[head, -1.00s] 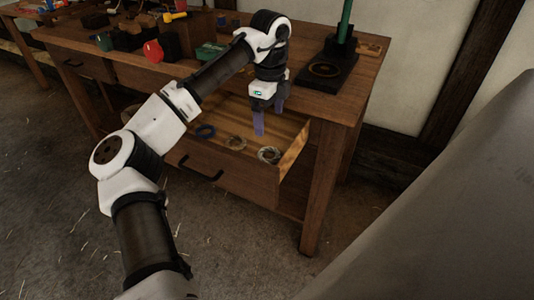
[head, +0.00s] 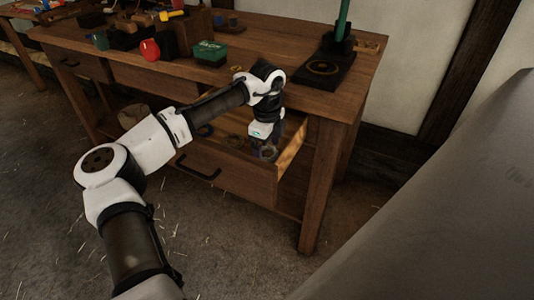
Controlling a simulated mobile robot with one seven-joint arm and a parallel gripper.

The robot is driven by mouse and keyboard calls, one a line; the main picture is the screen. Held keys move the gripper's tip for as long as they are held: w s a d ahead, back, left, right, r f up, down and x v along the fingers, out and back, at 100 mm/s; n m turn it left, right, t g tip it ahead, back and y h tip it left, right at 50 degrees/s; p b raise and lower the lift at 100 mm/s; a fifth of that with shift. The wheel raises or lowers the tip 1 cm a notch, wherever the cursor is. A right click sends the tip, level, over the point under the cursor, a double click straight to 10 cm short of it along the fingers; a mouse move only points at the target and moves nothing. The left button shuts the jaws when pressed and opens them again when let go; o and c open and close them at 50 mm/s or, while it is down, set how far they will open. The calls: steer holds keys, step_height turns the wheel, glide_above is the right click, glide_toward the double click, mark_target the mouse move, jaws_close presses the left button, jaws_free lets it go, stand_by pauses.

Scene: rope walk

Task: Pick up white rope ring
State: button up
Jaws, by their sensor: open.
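The open drawer (head: 226,172) of the wooden workbench holds several rope rings. A pale rope ring (head: 271,155), seemingly the white one, lies at the drawer's right end, mostly hidden behind my gripper. My gripper (head: 265,154) points down into the drawer with its fingers open at this ring. I cannot tell whether the fingers touch it or straddle it. A tan ring (head: 235,142) lies left of my gripper, and a dark blue ring (head: 205,131) lies farther left, partly behind my arm.
The drawer's right wall (head: 292,157) and front stand close to my gripper. On the bench top are a green box (head: 210,53), a red object (head: 150,50) and a black stand with a green post (head: 328,69). The bench's front middle is clear.

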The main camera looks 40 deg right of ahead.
steer(key=c, duration=1)
steer(key=shift+r, duration=0.2)
steer(key=shift+c, duration=0.2)
step_height(320, 180, up, 20)
steer(key=p, duration=0.3)
steer(key=shift+p, duration=0.35)
